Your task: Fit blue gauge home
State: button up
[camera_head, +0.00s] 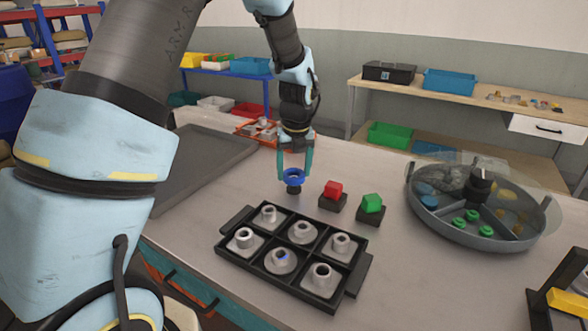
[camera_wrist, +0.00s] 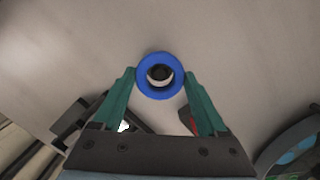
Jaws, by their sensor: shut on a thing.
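My gripper (camera_head: 294,170) is shut on the blue gauge (camera_head: 293,175), a blue ring-shaped piece held between the two teal fingertips. A small dark piece shows directly under it; I cannot tell whether this is part of the gauge or a separate stand. In the wrist view the blue gauge (camera_wrist: 147,84) sits between the fingertips (camera_wrist: 160,80), with a dark round centre and a pale crescent inside. A black tray (camera_head: 228,257) with several compartments holds grey hollow fittings, in front of the gripper. One front fitting (camera_head: 281,261) has a blue mark in its opening.
A round divided grey container (camera_head: 470,236) stands farther right. A dark flat tray (camera_head: 200,158) lies left. Bare table lies between gripper and black tray.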

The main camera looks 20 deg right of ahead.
jog(key=shift+f+b, duration=0.5)
jog(key=shift+f, duration=0.55)
dwell(0.6)
jog(key=shift+f+p, duration=0.2)
jog(key=shift+p, duration=0.25)
dwell(2.7)
jog(key=o, duration=1.6)
jog(key=shift+c, duration=0.2)
jog(key=r, duration=0.3)
jog(key=s+r+b, duration=0.1)
jog(key=r, duration=0.3)
jog(key=r+b, duration=0.1)
jog(key=r, duration=0.2)
jog(key=shift+s+r, duration=0.3)
jog(key=shift+r, duration=0.05)
jog(key=shift+a, duration=0.1)
